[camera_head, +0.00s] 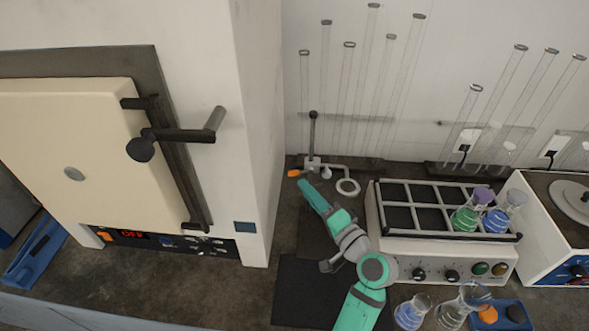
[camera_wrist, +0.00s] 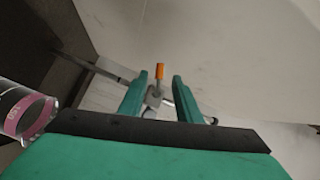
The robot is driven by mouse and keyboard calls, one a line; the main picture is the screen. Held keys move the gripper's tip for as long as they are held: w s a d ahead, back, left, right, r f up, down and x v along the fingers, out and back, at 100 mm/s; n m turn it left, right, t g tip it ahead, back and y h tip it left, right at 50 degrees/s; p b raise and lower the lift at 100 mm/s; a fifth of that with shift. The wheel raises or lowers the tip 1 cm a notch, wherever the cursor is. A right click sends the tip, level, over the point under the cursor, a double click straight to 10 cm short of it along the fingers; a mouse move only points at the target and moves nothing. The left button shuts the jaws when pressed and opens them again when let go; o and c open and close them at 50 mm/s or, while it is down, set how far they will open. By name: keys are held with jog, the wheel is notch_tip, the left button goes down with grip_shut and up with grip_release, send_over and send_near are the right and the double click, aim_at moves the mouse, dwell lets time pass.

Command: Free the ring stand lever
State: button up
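The ring stand (camera_head: 313,135) stands at the back of the bench, with a dark upright rod, a silver clamp and a pale ring (camera_head: 348,187). Its orange-tipped lever (camera_head: 294,173) sticks out to the left of the clamp. In the wrist view the orange lever (camera_wrist: 159,72) shows in the gap between my fingertips, with the grey clamp below it. My gripper (camera_wrist: 160,77) is open, with a teal finger on each side of the lever in that view. Contact cannot be told. In the head view my gripper (camera_head: 304,186) is just below the lever, its fingers hard to make out.
A large oven (camera_head: 70,150) with a protruding handle stands left of the stand. Tall glass tubes (camera_head: 345,100) rise behind it. A shaker (camera_head: 445,262) with coloured flasks is to the right. Glassware with a pink band (camera_wrist: 28,115) is at the wrist view's left edge.

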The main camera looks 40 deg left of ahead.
aim_at(291, 174)
jog(key=x, duration=0.8)
jog(key=shift+w+d, duration=0.1)
jog(key=shift+w, duration=0.15)
jog(key=shift+s+a, duration=0.1)
jog(key=shift+a, duration=0.7)
jog(key=shift+d, duration=0.15)
grip_shut()
